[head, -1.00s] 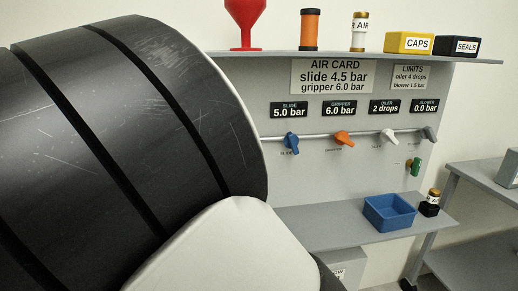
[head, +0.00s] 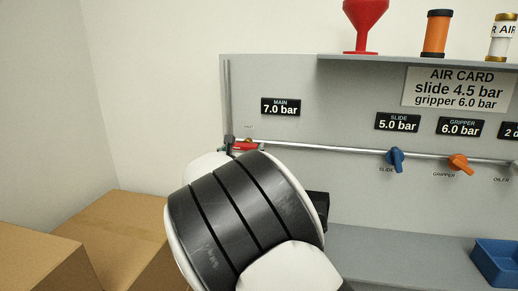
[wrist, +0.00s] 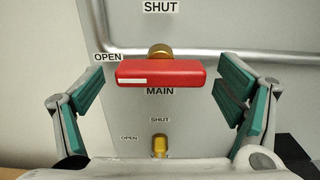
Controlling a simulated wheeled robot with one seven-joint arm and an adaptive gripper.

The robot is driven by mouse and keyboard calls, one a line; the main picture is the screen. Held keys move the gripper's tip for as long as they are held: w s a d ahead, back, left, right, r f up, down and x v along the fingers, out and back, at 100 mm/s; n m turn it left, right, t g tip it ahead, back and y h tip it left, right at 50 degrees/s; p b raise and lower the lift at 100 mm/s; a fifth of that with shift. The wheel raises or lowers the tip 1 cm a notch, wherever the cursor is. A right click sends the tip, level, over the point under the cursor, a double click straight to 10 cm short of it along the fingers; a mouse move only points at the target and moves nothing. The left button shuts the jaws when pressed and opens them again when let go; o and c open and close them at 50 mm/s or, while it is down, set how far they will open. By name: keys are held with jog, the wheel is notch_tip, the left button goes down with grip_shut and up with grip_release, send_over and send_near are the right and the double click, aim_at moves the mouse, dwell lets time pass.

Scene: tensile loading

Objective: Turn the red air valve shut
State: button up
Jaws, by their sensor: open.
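The red air valve (wrist: 160,72) is a bar handle on a brass stem, lying level across the wrist view. Its white-marked left end points to the OPEN label (wrist: 108,57); the SHUT label (wrist: 160,7) is above and MAIN is below. My gripper (wrist: 162,86) is open, with one teal-padded finger beyond each end of the handle and a gap on both sides. In the head view the red valve (head: 245,146) shows at the pipe's left end, above my arm, which hides most of my gripper.
A small brass valve (wrist: 160,146) with its own SHUT and OPEN labels sits below the red one. A pipe (head: 335,147) runs right to the blue slide valve (head: 395,159) and orange gripper valve (head: 460,163). Cardboard boxes (head: 120,225) stand at the left.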

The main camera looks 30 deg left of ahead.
jog(key=shift+x, duration=0.8)
jog(key=c, duration=1.1)
jog(key=shift+c, duration=0.2)
